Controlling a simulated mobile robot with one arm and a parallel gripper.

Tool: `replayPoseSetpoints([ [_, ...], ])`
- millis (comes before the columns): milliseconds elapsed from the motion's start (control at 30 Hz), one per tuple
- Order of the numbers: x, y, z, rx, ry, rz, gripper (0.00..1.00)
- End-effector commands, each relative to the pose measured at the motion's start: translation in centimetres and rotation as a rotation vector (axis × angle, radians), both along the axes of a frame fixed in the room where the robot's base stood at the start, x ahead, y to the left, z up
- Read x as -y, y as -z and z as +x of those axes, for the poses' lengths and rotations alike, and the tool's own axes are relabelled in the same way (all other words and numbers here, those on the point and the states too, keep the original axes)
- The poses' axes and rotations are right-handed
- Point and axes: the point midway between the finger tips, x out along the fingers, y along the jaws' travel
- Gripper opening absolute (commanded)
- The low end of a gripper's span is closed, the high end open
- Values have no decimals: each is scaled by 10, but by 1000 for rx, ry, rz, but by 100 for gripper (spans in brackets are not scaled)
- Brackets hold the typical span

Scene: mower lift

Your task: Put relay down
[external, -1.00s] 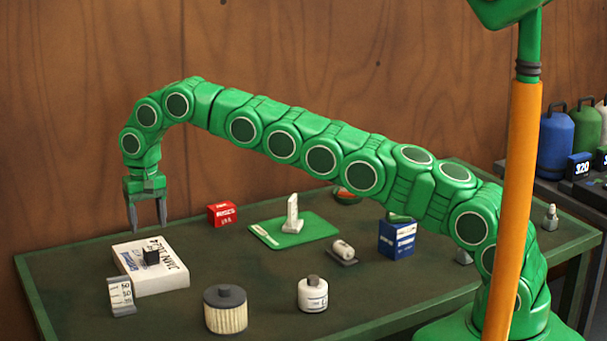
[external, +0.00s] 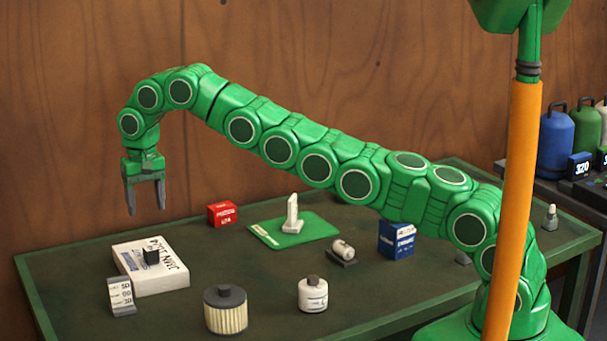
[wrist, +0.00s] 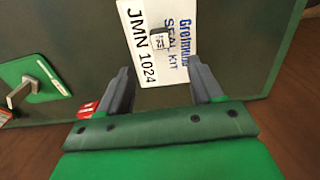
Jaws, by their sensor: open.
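The relay, a small black block (external: 151,256), stands on top of a white box labelled as a seal kit (external: 170,280) at the left of the table. In the wrist view the relay (wrist: 159,42) shows from above with a pale printed top, on the seal kit box (wrist: 137,17). My gripper (external: 146,212) is open and empty. It hangs above the far side of the box, clear of the relay. In the wrist view its two fingers (wrist: 163,78) are spread apart with nothing between them.
A red box (external: 222,214), a green mat (external: 320,226) with a pale upright part, a blue box (external: 397,240), a pleated filter (external: 226,312), a white bottle (external: 312,295) and a small marked stand (external: 121,296) are on the table.

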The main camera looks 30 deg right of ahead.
Motion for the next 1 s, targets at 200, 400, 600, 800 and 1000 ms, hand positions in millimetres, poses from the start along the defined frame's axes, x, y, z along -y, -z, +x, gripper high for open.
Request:
replayPoseSetpoints([
  [200, 23, -15, 6, 0, 7, -13, 66],
  [400, 66, -46, 12, 4, 15, -29, 66],
  [600, 113, -71, 11, -2, 24, -48, 66],
  [800, 159, -95, 3, -7, 33, -60, 66],
  [1000, 207, -116, -12, -16, 41, -71, 66],
])
